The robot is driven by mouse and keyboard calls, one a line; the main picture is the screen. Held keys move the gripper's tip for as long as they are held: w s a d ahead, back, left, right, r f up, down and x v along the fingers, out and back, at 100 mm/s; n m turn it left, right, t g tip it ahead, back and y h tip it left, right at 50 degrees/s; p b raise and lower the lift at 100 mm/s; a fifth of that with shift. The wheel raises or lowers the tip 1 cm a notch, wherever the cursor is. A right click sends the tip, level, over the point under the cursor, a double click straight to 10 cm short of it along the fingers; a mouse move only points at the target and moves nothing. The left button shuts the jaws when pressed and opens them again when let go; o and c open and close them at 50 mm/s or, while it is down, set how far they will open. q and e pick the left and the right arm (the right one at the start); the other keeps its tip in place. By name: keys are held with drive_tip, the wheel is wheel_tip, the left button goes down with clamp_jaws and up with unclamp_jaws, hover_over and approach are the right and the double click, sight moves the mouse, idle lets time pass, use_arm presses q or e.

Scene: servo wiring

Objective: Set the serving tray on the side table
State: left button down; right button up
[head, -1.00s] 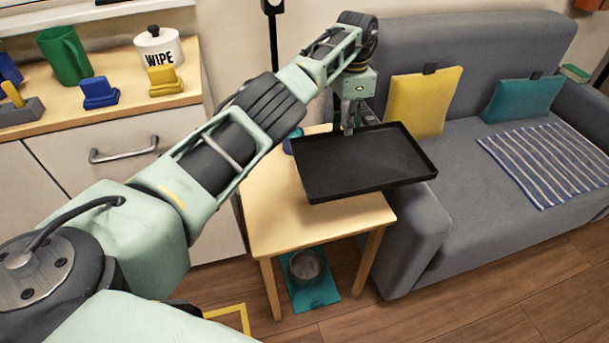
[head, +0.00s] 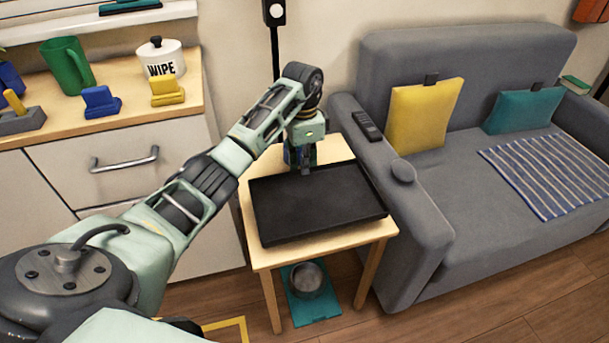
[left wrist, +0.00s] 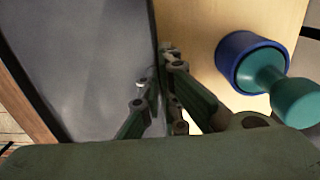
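The black serving tray (head: 318,205) lies level over the side table (head: 377,238) and appears to rest on its wooden top, with wood showing around it. My left gripper (head: 305,172) points down at the tray's far rim. In the left wrist view the fingers (left wrist: 155,75) straddle the rim of the tray (left wrist: 85,60) and look shut on it. A blue and teal object (left wrist: 255,65) stands on the table beside the rim; in the head view it is mostly hidden behind the gripper. My right gripper is not in view.
A grey sofa (head: 420,225) stands close to the table's right, with a remote (head: 367,124) on its armrest. A cabinet (head: 120,165) is at the left. A metal bowl (head: 307,280) sits on a teal mat under the table.

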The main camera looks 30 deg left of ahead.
use_arm(q)
wheel_tip(320, 180, down, 4)
drive_tip(key=shift+r+b, duration=0.15)
drive_tip(key=shift+b, duration=0.25)
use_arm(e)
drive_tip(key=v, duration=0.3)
use_arm(q)
drive_tip(key=c, duration=2.5)
unclamp_jaws()
drive_tip(key=o, duration=0.5)
